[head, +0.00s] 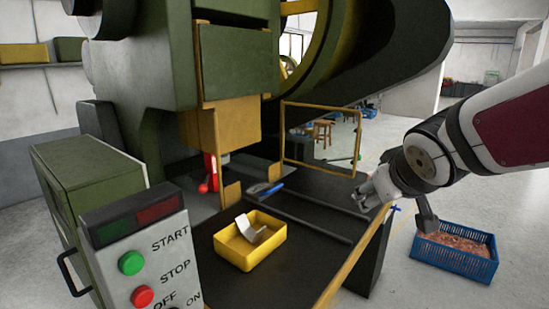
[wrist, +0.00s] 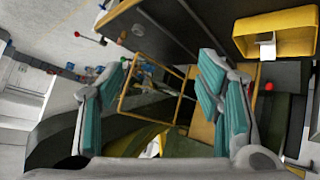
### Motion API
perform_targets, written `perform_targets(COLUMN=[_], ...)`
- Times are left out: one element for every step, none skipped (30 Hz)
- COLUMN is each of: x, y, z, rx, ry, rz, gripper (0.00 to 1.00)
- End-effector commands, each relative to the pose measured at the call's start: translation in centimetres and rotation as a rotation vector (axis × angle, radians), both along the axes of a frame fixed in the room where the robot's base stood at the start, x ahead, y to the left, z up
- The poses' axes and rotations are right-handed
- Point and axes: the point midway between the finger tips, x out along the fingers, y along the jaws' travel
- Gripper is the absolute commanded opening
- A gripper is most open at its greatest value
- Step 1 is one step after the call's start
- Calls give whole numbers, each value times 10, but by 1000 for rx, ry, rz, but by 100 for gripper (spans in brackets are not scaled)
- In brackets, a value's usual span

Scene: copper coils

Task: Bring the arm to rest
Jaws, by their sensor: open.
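My gripper (head: 372,192) is at the right in the head view, at the end of my white and dark red arm. It is beside the right edge of the dark press table (head: 300,240). In the wrist view my gripper (wrist: 165,100) shows two fingers with teal pads, spread apart with nothing between them. A yellow tray (head: 240,258) sits on the table, apart from my gripper, with a bent light metal piece (head: 250,230) in it. The tray also shows at the upper right of the wrist view (wrist: 247,40).
A large green press (head: 240,60) stands behind the table, with a yellow frame guard (head: 322,170) near my gripper. A control box (head: 135,240) is at the front left. A blue crate (head: 455,272) of copper-coloured pieces stands on the floor at right. Pliers (head: 265,188) lie on the table.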

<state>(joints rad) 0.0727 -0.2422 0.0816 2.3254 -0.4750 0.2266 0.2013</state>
Motion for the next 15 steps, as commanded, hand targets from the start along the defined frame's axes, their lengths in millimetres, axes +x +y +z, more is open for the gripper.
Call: perform_targets(x=[-24, -38, -57, -72, -87, -106, -120, -134, -150, -162, -172, -185, -193, -200, -208], y=[-5, -7, -9, -9, -9, -9, -7, -5, -2, 1, 3, 7, 9, 12, 14], z=[6, 6, 7, 6, 5, 3, 1, -1, -4, -5, -7, -10, -12, -13, -15], rx=[12, 21, 38, 51, 68, 90, 109, 125, 150, 167, 182, 203, 216, 228, 240], ry=[20, 40, 68, 90, 111, 142, 164, 187, 215, 235, 253, 276, 292, 304, 318], rz=[-39, -61, -87, -104, -120, -137, -148, -155, -160, -163, -163, -164, -163, -161, -158], gripper=[60, 60, 60, 60, 60, 60, 60, 60, 60, 60, 60, 60, 60, 60, 60])
